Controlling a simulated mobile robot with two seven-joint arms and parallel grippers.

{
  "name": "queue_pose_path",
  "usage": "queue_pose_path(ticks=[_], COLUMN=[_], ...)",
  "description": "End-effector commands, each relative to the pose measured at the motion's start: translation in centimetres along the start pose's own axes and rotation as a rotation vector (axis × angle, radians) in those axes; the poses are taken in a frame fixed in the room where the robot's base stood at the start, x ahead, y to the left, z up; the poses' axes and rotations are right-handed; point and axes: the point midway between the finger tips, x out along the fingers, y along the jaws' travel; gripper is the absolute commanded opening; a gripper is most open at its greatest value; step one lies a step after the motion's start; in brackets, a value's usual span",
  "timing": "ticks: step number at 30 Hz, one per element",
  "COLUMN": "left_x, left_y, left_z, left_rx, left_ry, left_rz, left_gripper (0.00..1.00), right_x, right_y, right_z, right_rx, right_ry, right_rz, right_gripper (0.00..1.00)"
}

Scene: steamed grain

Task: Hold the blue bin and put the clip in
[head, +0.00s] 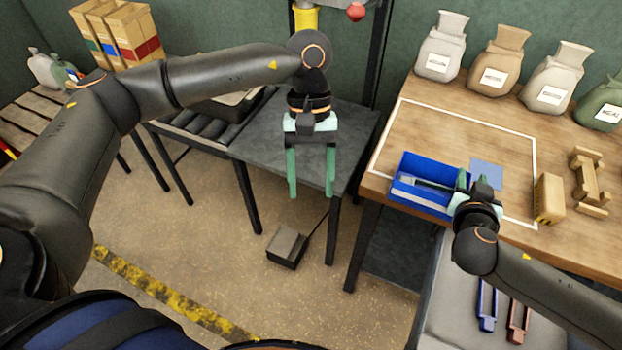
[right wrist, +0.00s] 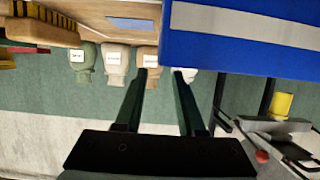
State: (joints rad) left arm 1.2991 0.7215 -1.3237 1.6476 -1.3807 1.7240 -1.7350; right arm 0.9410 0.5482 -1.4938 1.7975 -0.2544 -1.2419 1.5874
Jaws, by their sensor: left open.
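The blue bin (head: 420,200) sits on the wooden table near its front left corner, with a pale strip and a dark bar inside it. My right gripper (head: 470,182) is at the bin's right end, fingers apart; contact is unclear. Its fingers also show in the right wrist view. My left gripper (head: 311,192) hangs open and empty, pointing down before the dark table. A blue clip-like piece (head: 487,305) and a reddish one (head: 518,318) lie on a grey surface at lower right.
Several labelled sacks (head: 497,62) line the back of the wooden table (head: 440,125). A wooden block (head: 549,198) and a wooden stand (head: 588,180) are right of the bin. A dark table (head: 355,125) stands left, and a small grey box (head: 287,245) lies on the floor.

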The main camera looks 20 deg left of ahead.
Motion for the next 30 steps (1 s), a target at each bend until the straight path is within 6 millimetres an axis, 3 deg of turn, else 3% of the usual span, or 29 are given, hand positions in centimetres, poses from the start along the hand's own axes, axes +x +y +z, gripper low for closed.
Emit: queue_pose_path(ticks=[6,11,24,30], left_x=[0.0,0.0,0.0,0.0], left_y=[0.0,0.0,0.0,0.0], left_z=[0.0,0.0,0.0,0.0], left_rx=[0.001,0.001,0.001,0.000], left_ry=[0.000,0.000,0.000,0.000], left_rz=[0.000,0.000,0.000,0.000], left_gripper=[0.64,0.64,0.64,0.64], right_x=[-0.2,-1.6,-9.6,-11.6], right_y=[0.0,0.0,0.0,0.0], right_z=[0.1,0.2,0.1,0.1], right_rx=[0.000,0.001,0.001,0.000], right_ry=[-0.002,-0.004,-0.004,-0.001], right_rz=[0.000,-0.002,-0.002,0.000], right_gripper=[0.39,0.39,0.39,0.39])
